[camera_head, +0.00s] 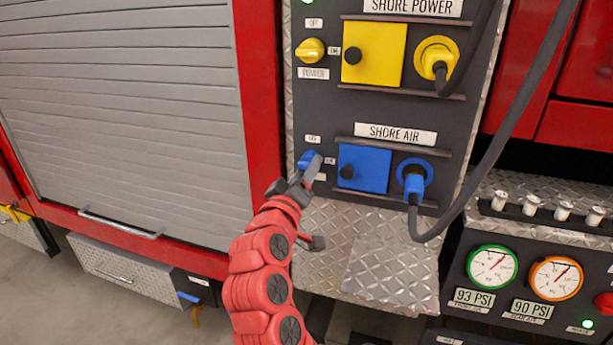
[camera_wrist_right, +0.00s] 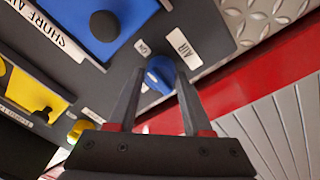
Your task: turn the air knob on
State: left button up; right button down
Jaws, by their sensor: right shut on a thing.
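The blue air knob (camera_head: 308,160) sits on the dark panel, left of the blue shore air cover. In the right wrist view the knob (camera_wrist_right: 160,73) lies between the fingertips, with the AIR and ON labels beside it. My right gripper (camera_head: 301,171) reaches up to the panel from below and is shut on the knob. It also shows in the right wrist view (camera_wrist_right: 157,85), one finger on each side of the knob. The gripper partly hides the knob and its labels in the head view. My left gripper is not in view.
The blue cover (camera_head: 363,168) and blue shore air plug (camera_head: 413,183) with its dark cable are right of the knob. The yellow power knob (camera_head: 310,50) and yellow cover (camera_head: 374,53) are above. Pressure gauges (camera_head: 492,267) stand at lower right. A grey shutter (camera_head: 130,110) fills the left.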

dwell(0.3)
jog(key=shift+c, duration=1.8)
grip_release()
jog(key=shift+w, duration=0.1)
jog(key=v, duration=1.7)
jog(key=shift+s+a+p, duration=0.15)
jog(key=shift+s+p, duration=0.1)
jog(key=shift+p, duration=0.2)
